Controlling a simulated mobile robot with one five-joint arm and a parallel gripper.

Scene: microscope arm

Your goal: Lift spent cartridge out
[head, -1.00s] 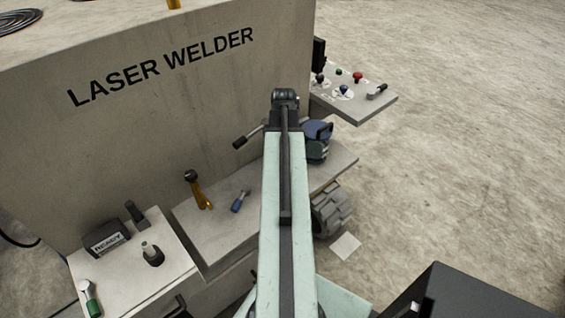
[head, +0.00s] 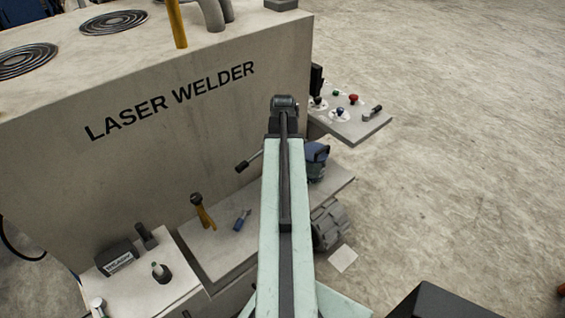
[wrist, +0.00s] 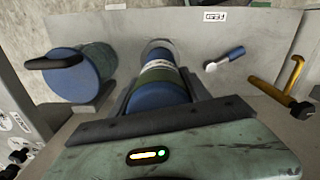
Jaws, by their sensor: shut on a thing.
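In the wrist view a blue cylinder (wrist: 160,96) with a green band and a white label lies between the dark fingers of my gripper (wrist: 165,84), which is shut on it; it looks like the cartridge. Its far end is at a pale round ring, and I cannot tell whether it is still inside that ring. A wider blue-capped cylinder (wrist: 72,76) with a black handle stands to the left, apart from my gripper. It also shows in the head view (head: 317,160), right of my arm. My arm hides the fingers and the held cylinder there.
The LASER WELDER machine (head: 175,120) fills the left. A shelf (head: 205,255) holds a blue-handled tool (head: 241,219) and a yellow, black-knobbed part (head: 203,212). A control panel (head: 345,125) juts out at the right. Open floor (head: 460,170) lies beyond it.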

